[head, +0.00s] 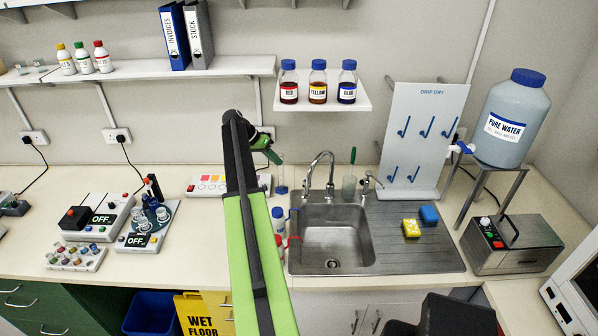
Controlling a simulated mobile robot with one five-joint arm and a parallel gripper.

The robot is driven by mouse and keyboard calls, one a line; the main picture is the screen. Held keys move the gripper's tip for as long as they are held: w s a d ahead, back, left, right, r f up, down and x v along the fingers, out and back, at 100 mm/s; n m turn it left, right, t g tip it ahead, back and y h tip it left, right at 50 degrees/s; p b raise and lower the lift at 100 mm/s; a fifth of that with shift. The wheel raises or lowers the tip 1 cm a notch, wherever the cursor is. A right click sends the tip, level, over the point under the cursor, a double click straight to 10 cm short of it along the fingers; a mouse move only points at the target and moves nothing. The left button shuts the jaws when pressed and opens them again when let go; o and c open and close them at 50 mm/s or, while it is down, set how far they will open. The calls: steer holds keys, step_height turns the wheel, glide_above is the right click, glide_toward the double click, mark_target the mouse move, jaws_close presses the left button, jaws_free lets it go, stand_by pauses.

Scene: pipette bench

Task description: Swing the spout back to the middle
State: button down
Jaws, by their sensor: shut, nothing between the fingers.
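The chrome spout (323,156) rises behind the sink (371,236) and arches over to the left. Its open end hangs at the back left part of the basin, left of its upright base. My gripper (275,158) is at the end of my green and black arm, up and to the left of the spout. Its fingers are small in the picture and look shut and empty. It appears apart from the spout, with a gap between them in the picture. How far apart they are in depth I cannot tell.
A glass cylinder with blue liquid (282,183) stands below my gripper. A brush holder (349,187) and a small tap (368,181) are right of the spout. Bottles (278,220) stand at the sink's left edge. A bottle shelf (322,107) hangs above.

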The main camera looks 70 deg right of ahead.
steer(key=s+d+f+b, duration=0.2)
steer(key=s+f+b, duration=0.6)
steer(key=s, duration=0.1)
steer(key=shift+d, duration=0.15)
steer(key=shift+f, duration=0.1)
